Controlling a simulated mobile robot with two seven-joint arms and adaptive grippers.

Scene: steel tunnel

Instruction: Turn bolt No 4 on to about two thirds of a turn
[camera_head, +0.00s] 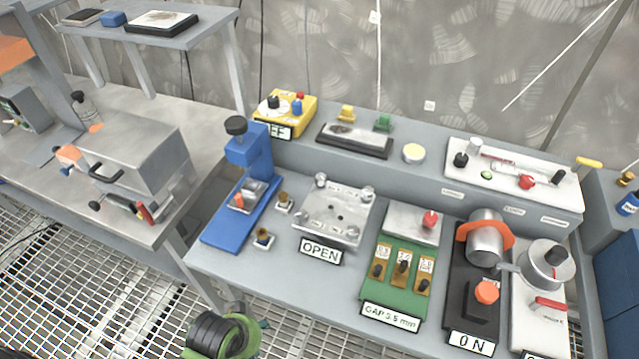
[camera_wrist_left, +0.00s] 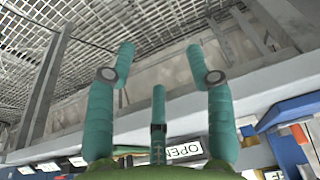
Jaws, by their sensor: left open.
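A light metal plate (camera_head: 335,212) with a bolt at each corner stands on the grey bench behind a sign reading OPEN (camera_head: 320,251). The bolts include a back left bolt (camera_head: 321,179), a back right bolt (camera_head: 368,192) and a front right bolt (camera_head: 352,237). The numbers are too small to read, so I cannot tell which is No 4. My left gripper (camera_head: 228,332) is low in the head view, in front of the bench and apart from the plate. In the left wrist view its teal fingers (camera_wrist_left: 158,62) are spread and empty. My right gripper is not in view.
A blue press (camera_head: 240,190) and small brass fittings (camera_head: 264,238) stand left of the plate. A green gap block (camera_head: 398,275) stands to its right. A yellow switch box (camera_head: 285,112) is behind. A grating floor lies in front of the bench.

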